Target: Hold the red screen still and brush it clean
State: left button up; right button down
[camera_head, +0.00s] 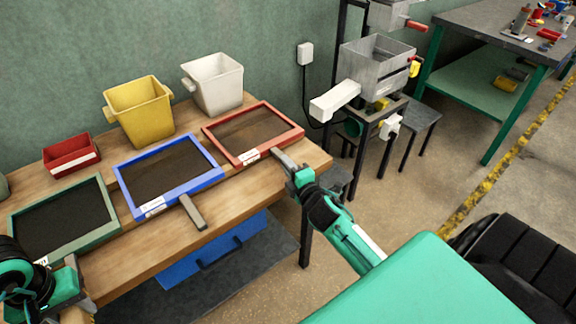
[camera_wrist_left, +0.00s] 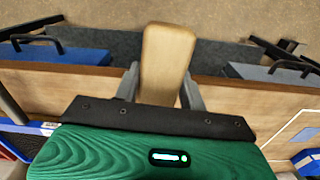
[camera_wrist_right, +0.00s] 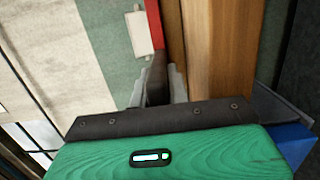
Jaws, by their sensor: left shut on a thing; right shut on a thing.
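The red screen (camera_head: 298,139), a red frame around dark mesh, lies on the bench's right end. My right gripper (camera_head: 287,163) is at its front right corner. In the right wrist view, its jaws (camera_wrist_right: 158,92) are shut on a dark part in line with a red strip (camera_wrist_right: 153,30), apparently of the red screen. My left gripper (camera_head: 72,284) is at the front left, by the green screen (camera_head: 112,210). In the left wrist view, its jaws (camera_wrist_left: 160,88) are shut on a tan wooden handle (camera_wrist_left: 165,60). I cannot tell what the handle belongs to; no bristles show.
A blue screen (camera_head: 217,160) with a grey-brown handle (camera_head: 193,212) lies between the green and red screens. Yellow (camera_head: 140,110) and white (camera_head: 215,82) bins and a small red bin (camera_head: 70,158) stand behind. A metal hopper machine (camera_head: 373,65) stands right of the wooden bench (camera_head: 235,205).

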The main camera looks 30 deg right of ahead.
dwell(0.3)
jog(key=c, duration=1.3)
grip_release()
jog(key=shift+o, duration=0.2)
jog(key=shift+f, duration=0.1)
